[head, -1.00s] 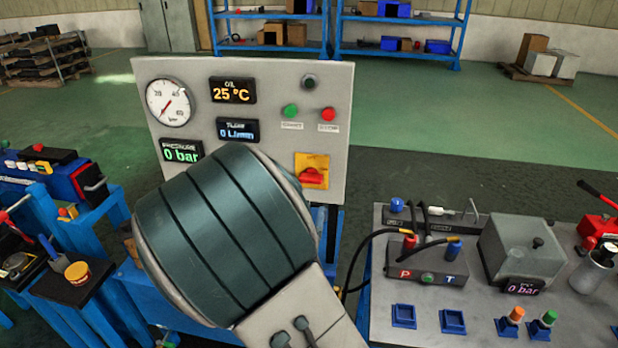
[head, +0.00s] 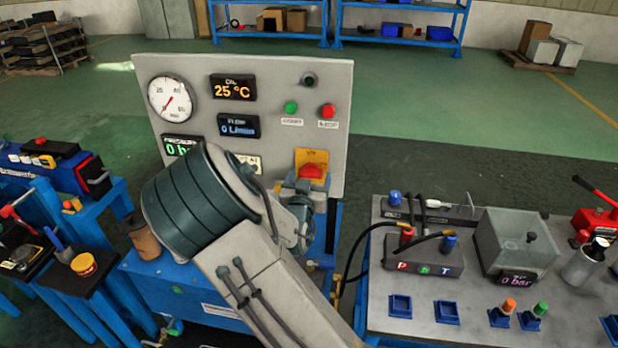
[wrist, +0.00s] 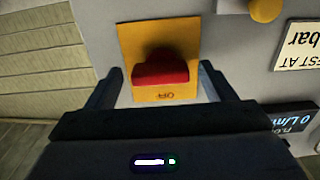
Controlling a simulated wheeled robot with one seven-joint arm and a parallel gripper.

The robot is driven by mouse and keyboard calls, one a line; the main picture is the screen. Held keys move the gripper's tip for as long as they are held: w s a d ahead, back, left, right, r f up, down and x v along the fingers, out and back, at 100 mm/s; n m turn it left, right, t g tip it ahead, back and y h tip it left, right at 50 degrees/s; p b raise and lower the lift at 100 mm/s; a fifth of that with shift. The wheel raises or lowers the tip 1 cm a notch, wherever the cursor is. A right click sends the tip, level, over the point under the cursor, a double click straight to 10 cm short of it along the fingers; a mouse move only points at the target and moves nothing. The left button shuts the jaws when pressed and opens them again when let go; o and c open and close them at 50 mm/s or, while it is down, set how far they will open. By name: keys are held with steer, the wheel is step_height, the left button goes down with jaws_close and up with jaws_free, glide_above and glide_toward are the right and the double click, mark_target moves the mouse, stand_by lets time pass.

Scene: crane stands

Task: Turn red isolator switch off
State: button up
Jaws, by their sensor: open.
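The red isolator switch (head: 312,172) sits on a yellow plate (head: 311,156) at the lower right of the grey control panel (head: 290,75). In the wrist view the red knob (wrist: 160,70) is on its yellow plate (wrist: 158,38), with "OFF" lettering upside down near the plate's edge. My gripper (wrist: 153,84) is open, with one finger on each side of the knob and visible gaps between. Whether the fingertips touch the plate cannot be told. In the head view my wrist and arm hide the gripper's fingers and the panel's lower edge.
Green (head: 291,107) and red (head: 328,110) push buttons sit above the switch. A yellow knob (wrist: 266,8) shows near the gripper in the wrist view. A bench (head: 420,290) with hoses and a grey box stands at right; blue stands are at left.

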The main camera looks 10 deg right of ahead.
steer(key=c, duration=1)
steer(key=n, duration=0.4)
steer(key=shift+r+n, duration=0.1)
steer(key=shift+n, duration=0.3)
steer(key=n+p, duration=0.1)
steer(key=n, duration=0.3)
steer(key=shift+n+p, duration=0.3)
steer(key=n+p, duration=0.1)
steer(key=n, duration=0.3)
steer(key=shift+a, duration=0.1)
steer(key=shift+n+p, duration=0.55)
steer(key=shift+n, duration=1.65)
